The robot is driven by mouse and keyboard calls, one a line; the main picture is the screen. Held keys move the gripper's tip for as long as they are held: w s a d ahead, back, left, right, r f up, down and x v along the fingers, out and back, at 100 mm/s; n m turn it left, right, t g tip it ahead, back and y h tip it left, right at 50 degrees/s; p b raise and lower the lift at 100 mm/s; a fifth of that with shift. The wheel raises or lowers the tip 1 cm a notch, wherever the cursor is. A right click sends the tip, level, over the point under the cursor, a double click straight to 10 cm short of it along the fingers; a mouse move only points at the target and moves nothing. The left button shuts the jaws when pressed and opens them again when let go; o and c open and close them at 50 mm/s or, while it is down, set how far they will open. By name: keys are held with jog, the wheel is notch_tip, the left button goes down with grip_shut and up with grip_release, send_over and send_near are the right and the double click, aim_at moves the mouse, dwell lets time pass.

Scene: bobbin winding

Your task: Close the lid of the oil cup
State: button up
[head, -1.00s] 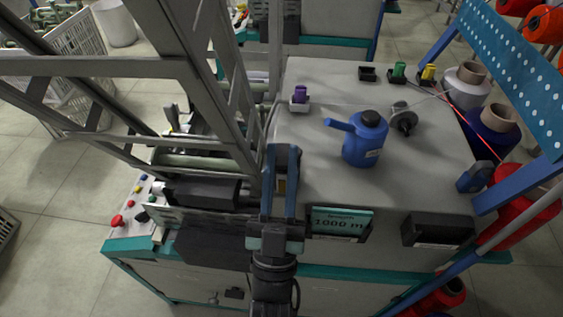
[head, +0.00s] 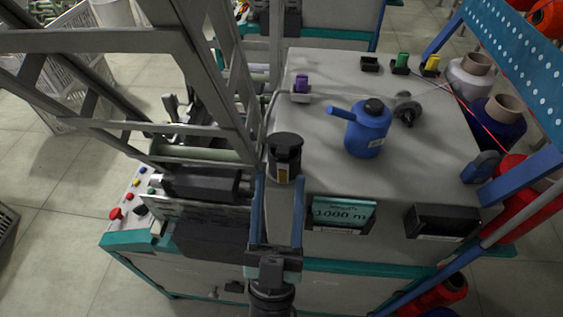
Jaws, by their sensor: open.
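A small dark cup with a black top (head: 285,157), which looks like the oil cup, stands at the front left of the grey machine top. Its black lid (head: 285,140) sits over the cup's mouth; I cannot tell whether it is fully down. A pale yellowish patch shows low on its front. My gripper (head: 278,185) is open, with its two blue-grey fingers apart and pointing toward the cup from the near side. The fingertips are close to the cup's lower part; I cannot tell whether they touch it. Nothing is between the fingers further down.
A blue oil can (head: 367,135) with a spout to the left stands right of the cup. The length display (head: 341,212) and a black box (head: 443,222) sit on the front edge. A grey frame (head: 215,100) rises close on the left. A purple piece (head: 301,84) stands behind.

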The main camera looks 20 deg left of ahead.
jog(key=a+b+v, duration=0.1)
jog(key=v, duration=0.6)
jog(key=shift+d, duration=0.5)
jog(key=shift+s, duration=0.1)
